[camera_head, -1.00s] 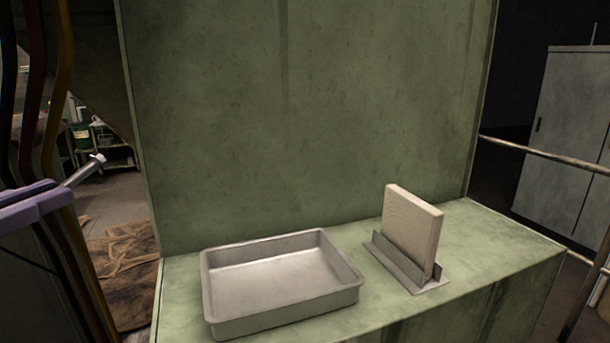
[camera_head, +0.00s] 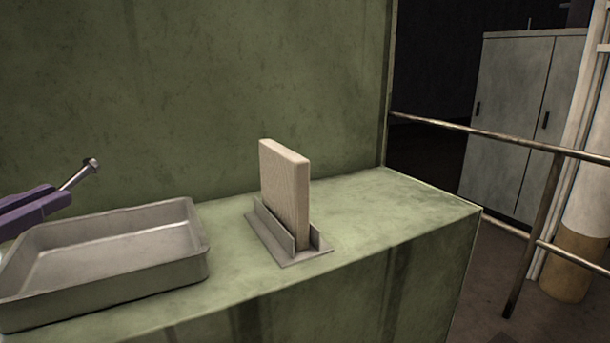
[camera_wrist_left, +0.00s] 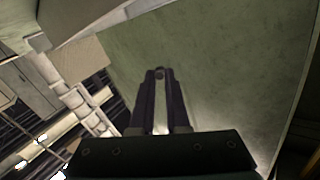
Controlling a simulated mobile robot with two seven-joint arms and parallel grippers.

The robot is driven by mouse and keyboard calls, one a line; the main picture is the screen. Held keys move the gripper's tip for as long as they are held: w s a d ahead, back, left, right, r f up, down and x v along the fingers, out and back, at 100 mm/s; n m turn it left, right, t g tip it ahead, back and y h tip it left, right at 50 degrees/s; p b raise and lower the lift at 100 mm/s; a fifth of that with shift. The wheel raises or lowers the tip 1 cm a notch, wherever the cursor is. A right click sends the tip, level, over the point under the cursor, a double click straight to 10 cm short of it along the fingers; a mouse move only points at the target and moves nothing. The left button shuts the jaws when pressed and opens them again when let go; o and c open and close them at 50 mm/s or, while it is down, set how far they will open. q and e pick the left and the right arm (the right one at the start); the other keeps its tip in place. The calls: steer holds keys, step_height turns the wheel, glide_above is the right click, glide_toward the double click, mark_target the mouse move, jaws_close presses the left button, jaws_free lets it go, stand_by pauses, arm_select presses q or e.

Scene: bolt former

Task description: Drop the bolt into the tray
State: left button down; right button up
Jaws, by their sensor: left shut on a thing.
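My left gripper (camera_head: 48,203) enters the head view at the left edge, with purple fingers shut on a metal bolt (camera_head: 78,174). The bolt tilts up to the right, its head at the upper end. In the left wrist view the gripper's dark fingers (camera_wrist_left: 160,76) come together at the tips around the bolt, of which only a small part (camera_wrist_left: 159,73) shows. The grey metal tray (camera_head: 155,287) is on the green ledge, cut off by the left edge of the head view. The bolt and gripper appear above the tray's back left part. The tray looks empty.
A beige block (camera_head: 285,190) stands upright in a grey metal holder (camera_head: 278,244) right of the tray. The green ledge (camera_head: 390,213) is clear right of it. A tall green panel (camera_head: 230,80) rises behind. Metal railing (camera_head: 480,133) and grey cabinets (camera_head: 520,120) are at right.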

arm_select(q)
steer(key=shift+f+b, duration=0.55)
steer(key=shift+f, duration=0.55)
steer(key=c, duration=0.8)
jaws_free()
steer(key=s+b, duration=0.1)
steer(key=s, duration=0.2)
steer(key=s+b, duration=0.2)
steer(key=s, duration=0.1)
steer(key=s+a+b, duration=0.1)
steer(key=s+b, duration=0.1)
steer(key=s, duration=0.1)
steer(key=shift+f, duration=0.25)
steer(key=shift+s+a+r+b, duration=0.1)
steer(key=shift+s+r+b, duration=0.15)
steer(key=shift+s+b, duration=0.15)
